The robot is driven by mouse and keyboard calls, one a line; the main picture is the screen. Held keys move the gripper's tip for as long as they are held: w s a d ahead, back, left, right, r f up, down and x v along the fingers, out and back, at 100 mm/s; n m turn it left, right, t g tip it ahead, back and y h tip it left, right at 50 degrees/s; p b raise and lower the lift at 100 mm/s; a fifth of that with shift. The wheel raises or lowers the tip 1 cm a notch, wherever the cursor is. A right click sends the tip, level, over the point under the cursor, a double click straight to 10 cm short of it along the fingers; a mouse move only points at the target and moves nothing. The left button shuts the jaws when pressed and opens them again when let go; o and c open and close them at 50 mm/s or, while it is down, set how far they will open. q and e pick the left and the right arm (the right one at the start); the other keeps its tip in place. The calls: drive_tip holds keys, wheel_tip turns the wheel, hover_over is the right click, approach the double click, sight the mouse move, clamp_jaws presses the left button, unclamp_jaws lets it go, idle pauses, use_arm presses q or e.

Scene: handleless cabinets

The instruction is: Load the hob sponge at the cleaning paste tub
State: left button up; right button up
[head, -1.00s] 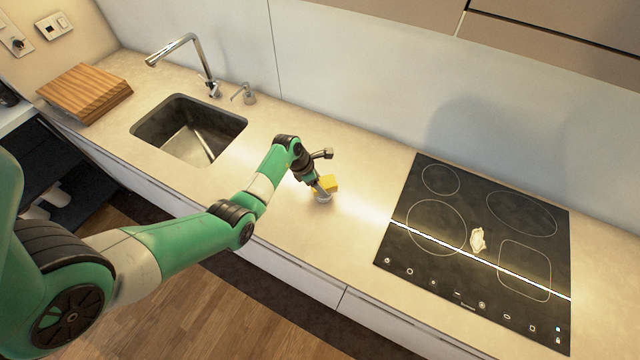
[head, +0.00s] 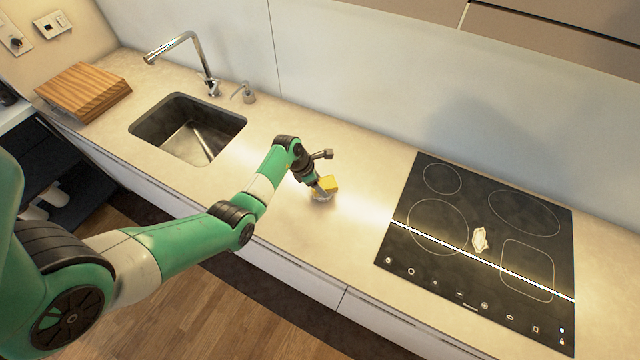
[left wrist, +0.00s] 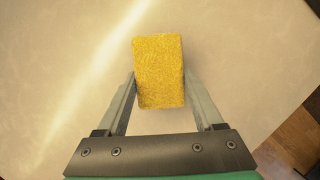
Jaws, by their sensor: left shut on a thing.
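A yellow sponge (head: 329,184) is held in my left gripper (head: 322,187), just above the counter between the sink and the hob. In the left wrist view the sponge (left wrist: 159,72) sits between the two fingers of the left gripper (left wrist: 159,88), which are shut on its sides. A small pale round tub (head: 322,197) shows in part right under the sponge; its inside is hidden, and I cannot tell whether the sponge touches it. The black hob (head: 455,205) lies to the right, with a whitish smear (head: 480,239) on it. My right gripper is not in view.
A sink (head: 190,130) with a tall tap (head: 190,62) and a soap dispenser (head: 245,92) is at the left. A wooden board (head: 84,91) lies further left. The counter (head: 365,195) between the tub and the hob is clear.

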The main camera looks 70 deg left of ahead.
use_arm(q)
drive_tip(key=shift+f, duration=0.4)
drive_tip(key=shift+f, duration=0.15)
idle(1.5)
wheel_tip(320, 180, up, 7)
drive_tip(key=p, duration=0.7)
drive_tip(key=shift+p, duration=0.4)
drive_tip(key=shift+s, duration=0.1)
